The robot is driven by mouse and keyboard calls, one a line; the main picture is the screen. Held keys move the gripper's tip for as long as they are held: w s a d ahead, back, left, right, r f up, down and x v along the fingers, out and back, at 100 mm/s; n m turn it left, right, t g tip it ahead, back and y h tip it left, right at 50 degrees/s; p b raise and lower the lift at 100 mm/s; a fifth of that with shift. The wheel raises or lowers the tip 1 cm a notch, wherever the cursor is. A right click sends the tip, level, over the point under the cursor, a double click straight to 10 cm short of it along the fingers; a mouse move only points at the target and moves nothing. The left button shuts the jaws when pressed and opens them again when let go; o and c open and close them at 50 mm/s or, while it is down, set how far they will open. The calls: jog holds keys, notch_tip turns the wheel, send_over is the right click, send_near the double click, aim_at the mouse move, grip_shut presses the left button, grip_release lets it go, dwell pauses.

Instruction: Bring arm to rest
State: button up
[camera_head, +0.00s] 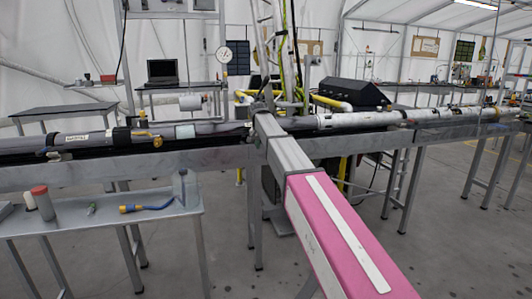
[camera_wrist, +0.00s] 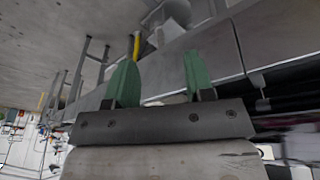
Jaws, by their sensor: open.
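My gripper (camera_wrist: 159,60) shows in the wrist view with its two green fingers well apart. Nothing is held between them. Behind the fingers is a long grey beam or bench edge (camera_wrist: 210,50); I cannot tell how far it is from them. In the head view my pink and grey arm reaches from the lower right up to the middle, across the long bench (camera_head: 205,157). The gripper's fingers cannot be made out in that view.
A long tube assembly (camera_head: 365,118) lies along the bench, with a dark section (camera_head: 95,138) at left. A small side table (camera_head: 110,215) holds a blue-handled tool (camera_head: 145,207) and a red-capped cylinder (camera_head: 42,203). A laptop (camera_head: 162,72) stands behind. Open floor shows at right.

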jog(key=s+d+f+n+g, duration=0.1)
jog(key=s+d+f, duration=0.5)
jog(key=s+f, duration=0.3)
jog(key=s+d+f+n, duration=0.1)
jog(key=s+d+f, duration=0.5)
jog(key=f, duration=0.5)
jog(key=s+d+f, duration=0.2)
jog(key=s+f, duration=0.2)
jog(key=s, duration=0.4)
jog(key=s+d+f+n+g+y, duration=0.1)
jog(key=s+d+f, duration=0.2)
jog(key=s+f, duration=0.2)
jog(key=s+d+f, duration=0.3)
jog(key=s+f, duration=0.2)
jog(key=s, duration=0.6)
jog(key=shift+y, duration=0.4)
jog(key=shift+s+d, duration=0.1)
